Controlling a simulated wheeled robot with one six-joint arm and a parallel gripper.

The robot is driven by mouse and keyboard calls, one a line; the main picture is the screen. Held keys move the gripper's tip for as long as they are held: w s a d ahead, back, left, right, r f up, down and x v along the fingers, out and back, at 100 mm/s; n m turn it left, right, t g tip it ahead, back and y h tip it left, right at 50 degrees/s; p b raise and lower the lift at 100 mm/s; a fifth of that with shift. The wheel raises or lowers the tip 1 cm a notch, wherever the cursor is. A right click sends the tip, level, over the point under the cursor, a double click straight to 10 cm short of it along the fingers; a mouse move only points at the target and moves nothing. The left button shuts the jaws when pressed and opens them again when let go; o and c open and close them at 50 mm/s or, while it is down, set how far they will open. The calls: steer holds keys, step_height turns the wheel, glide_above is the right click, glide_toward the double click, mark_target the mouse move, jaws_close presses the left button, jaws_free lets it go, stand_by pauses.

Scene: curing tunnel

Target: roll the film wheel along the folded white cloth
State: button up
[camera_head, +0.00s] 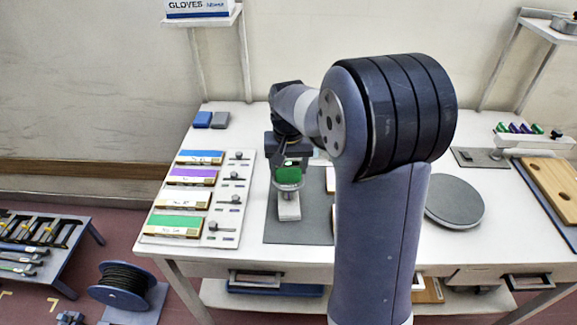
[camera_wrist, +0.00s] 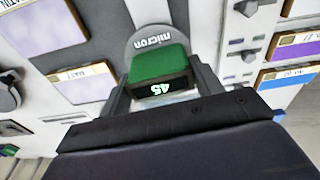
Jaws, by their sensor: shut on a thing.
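My gripper (camera_head: 287,165) points down over the grey mat in the middle of the table. It is shut on a green block marked 45 (camera_wrist: 158,72), which also shows in the head view (camera_head: 289,176). A rounded grey piece lettered "micron" (camera_wrist: 152,42) adjoins the block; I take the two together as the film wheel. A pale piece (camera_head: 289,208) shows just below the block in the head view; whether they touch is unclear. I cannot make out the folded white cloth for certain. My arm hides part of the mat and the table behind it.
A white board (camera_head: 246,200) with coloured boxes and small dark-handled tools lies left of the grey mat (camera_head: 270,230). A round grey plate (camera_head: 455,200) and a wooden board (camera_head: 553,180) lie to the right.

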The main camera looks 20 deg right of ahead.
steer(key=shift+w, duration=0.3)
steer(key=shift+r+p, duration=0.95)
steer(key=shift+r, duration=0.05)
steer(key=s+a+b, duration=0.1)
steer(key=s, duration=0.5)
steer(key=shift+s+a, duration=0.15)
steer(key=shift+f+b, duration=0.75)
steer(key=shift+f, duration=0.3)
stand_by(2.0)
steer(key=shift+w+d+p, duration=0.25)
steer(key=shift+w+p, duration=0.15)
steer(key=shift+w, duration=0.65)
steer(key=shift+w+d+p, duration=0.2)
steer(key=shift+w+p, duration=0.25)
steer(key=shift+w, duration=0.6)
steer(key=shift+w+d+p, duration=0.25)
steer(key=shift+w+p, duration=0.15)
steer(key=shift+w, duration=0.65)
steer(key=shift+r, duration=0.1)
